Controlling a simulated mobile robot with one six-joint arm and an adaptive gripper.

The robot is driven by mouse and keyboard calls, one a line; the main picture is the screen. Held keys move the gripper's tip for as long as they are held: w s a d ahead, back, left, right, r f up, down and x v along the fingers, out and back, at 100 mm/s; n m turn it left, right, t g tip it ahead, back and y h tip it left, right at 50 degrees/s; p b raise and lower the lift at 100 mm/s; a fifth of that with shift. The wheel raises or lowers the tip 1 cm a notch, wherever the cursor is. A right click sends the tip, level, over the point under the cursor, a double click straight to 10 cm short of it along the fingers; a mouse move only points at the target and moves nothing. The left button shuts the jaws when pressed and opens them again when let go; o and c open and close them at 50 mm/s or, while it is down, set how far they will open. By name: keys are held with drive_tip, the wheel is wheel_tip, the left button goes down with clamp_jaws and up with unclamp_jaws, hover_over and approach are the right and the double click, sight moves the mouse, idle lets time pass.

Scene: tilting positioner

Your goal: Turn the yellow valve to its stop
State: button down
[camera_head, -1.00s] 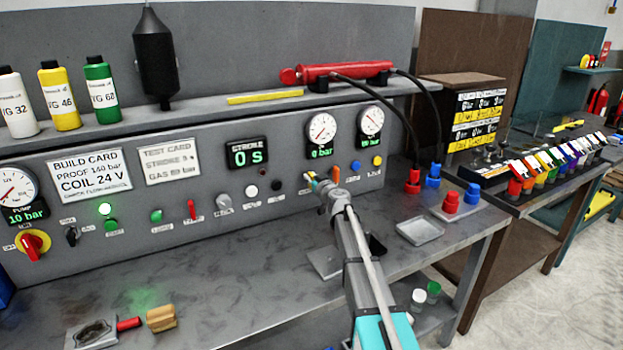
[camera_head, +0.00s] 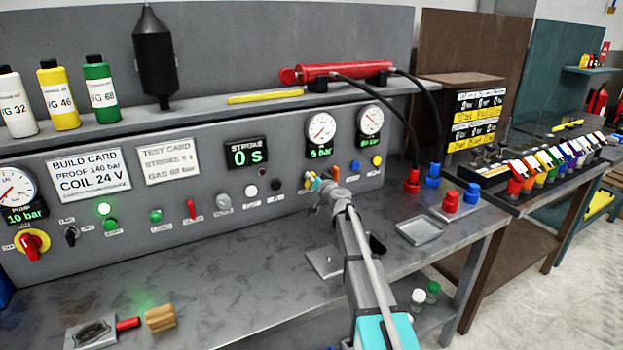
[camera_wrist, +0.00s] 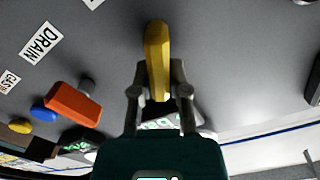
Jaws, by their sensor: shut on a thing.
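The yellow valve handle (camera_wrist: 156,50) is a long bar in the wrist view, standing nearly upright in the picture with a very slight tilt. My gripper (camera_wrist: 157,88) has one finger on each side of its lower part and is shut on it. In the head view my gripper (camera_head: 322,190) reaches the bench panel below the middle gauge (camera_head: 321,128). There the valve is mostly hidden behind the gripper, and its angle cannot be told.
An orange handle (camera_wrist: 73,103) and a blue knob (camera_wrist: 43,109) sit close to my gripper. A red cylinder (camera_head: 332,72) with black hoses lies on the shelf above. A grey tray (camera_head: 418,232) and red and blue couplings (camera_head: 451,202) stand to the right. The bench front (camera_head: 230,270) is mostly clear.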

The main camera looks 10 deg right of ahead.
drive_tip(key=m, duration=0.6)
drive_tip(key=shift+w+d+f+b, duration=0.1)
drive_tip(key=shift+d+f+b, duration=0.2)
drive_tip(key=m, duration=0.6)
drive_tip(key=shift+d+f+b, duration=0.1)
drive_tip(key=shift+f+b, duration=0.25)
drive_tip(key=shift+m, duration=0.3)
drive_tip(key=c, duration=0.6)
unclamp_jaws()
drive_tip(key=shift+v, duration=5.95)
